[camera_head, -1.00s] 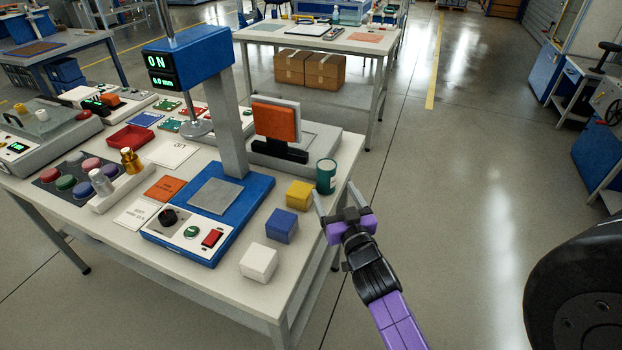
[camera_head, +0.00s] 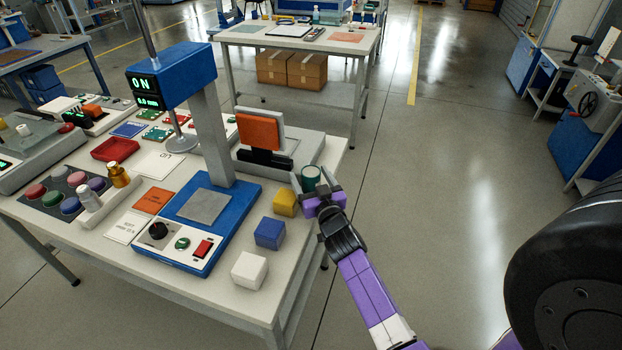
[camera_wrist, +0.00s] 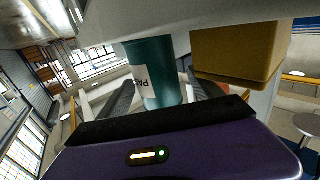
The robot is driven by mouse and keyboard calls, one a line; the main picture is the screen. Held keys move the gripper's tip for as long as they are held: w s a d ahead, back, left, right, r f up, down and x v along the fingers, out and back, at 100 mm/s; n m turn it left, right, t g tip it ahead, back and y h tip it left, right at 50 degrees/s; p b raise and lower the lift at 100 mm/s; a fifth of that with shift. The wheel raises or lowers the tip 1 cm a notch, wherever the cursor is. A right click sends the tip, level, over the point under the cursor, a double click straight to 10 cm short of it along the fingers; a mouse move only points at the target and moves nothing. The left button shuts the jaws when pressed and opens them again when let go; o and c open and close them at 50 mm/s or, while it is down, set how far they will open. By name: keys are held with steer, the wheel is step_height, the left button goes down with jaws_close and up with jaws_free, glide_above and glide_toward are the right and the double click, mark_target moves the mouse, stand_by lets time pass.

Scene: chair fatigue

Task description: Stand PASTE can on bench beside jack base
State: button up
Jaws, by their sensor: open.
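The PASTE can (camera_head: 311,177) is a teal cylinder standing at the right edge of the bench (camera_head: 303,245). In the wrist view the can (camera_wrist: 160,75) shows a white, partly readable label. My gripper (camera_head: 313,184) is open at the bench's right edge, its fingers on either side of the can; in the wrist view the can is between the fingers (camera_wrist: 163,95). I cannot tell whether they touch it. A blue stand with a base plate (camera_head: 222,237), a column and an "ON" display is on the bench; I cannot tell if its base is the jack base.
A yellow cube (camera_head: 285,203) is close left of the can; it also shows in the wrist view (camera_wrist: 235,50). A blue cube (camera_head: 269,233) and a white cube (camera_head: 249,269) lie nearer. An orange-faced device (camera_head: 259,130) stands behind.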

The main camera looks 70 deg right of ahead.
steer(key=shift+x, duration=1.2)
jaws_close()
steer(key=shift+r, duration=0.15)
step_height(320, 180, up, 20)
steer(key=p, duration=1)
